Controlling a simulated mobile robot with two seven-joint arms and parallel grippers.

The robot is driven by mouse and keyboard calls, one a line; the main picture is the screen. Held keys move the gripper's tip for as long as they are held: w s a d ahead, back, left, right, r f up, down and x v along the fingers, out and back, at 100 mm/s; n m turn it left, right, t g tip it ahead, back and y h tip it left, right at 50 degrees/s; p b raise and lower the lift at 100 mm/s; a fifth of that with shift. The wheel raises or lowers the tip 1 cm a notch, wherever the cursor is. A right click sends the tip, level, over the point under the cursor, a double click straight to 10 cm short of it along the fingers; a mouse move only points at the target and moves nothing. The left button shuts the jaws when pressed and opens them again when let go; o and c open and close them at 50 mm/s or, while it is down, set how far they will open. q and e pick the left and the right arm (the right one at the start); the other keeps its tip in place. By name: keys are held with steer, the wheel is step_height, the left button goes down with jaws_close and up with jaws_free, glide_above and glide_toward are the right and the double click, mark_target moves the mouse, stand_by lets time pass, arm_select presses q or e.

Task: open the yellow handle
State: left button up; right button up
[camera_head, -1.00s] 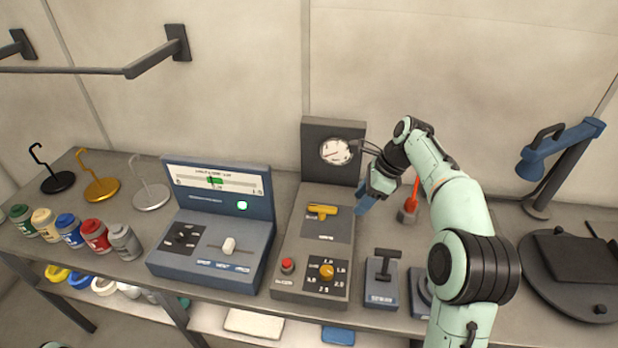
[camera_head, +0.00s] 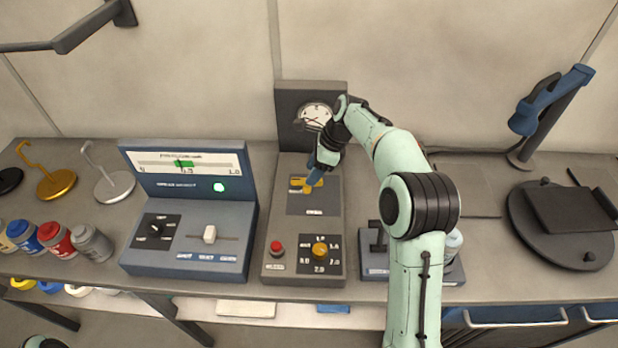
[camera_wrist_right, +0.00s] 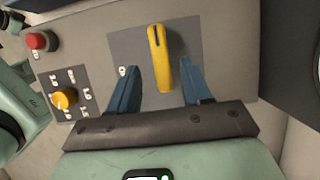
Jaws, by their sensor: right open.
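The yellow handle (camera_head: 300,185) is a lever on the dark plate of a grey panel (camera_head: 274,225) with a gauge (camera_head: 316,116) on its upright back. In the head view my right gripper (camera_head: 314,178) hangs over the handle and partly hides it. In the right wrist view the handle (camera_wrist_right: 160,60) lies between the two blue fingers of the open right gripper (camera_wrist_right: 162,78), with a gap on each side. The handle reaches beyond the fingertips. My left gripper is not in view.
The panel also bears a red button (camera_head: 276,248) and a yellow knob (camera_head: 320,250). A blue console (camera_head: 186,258) with a white slider (camera_head: 209,234) stands to its left. A small lever unit (camera_head: 376,236) stands close on the right, beside my arm.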

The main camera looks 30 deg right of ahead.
steer(key=shift+x, duration=1.55)
steer(key=shift+w, duration=0.1)
steer(key=shift+r, duration=0.1)
jaws_close()
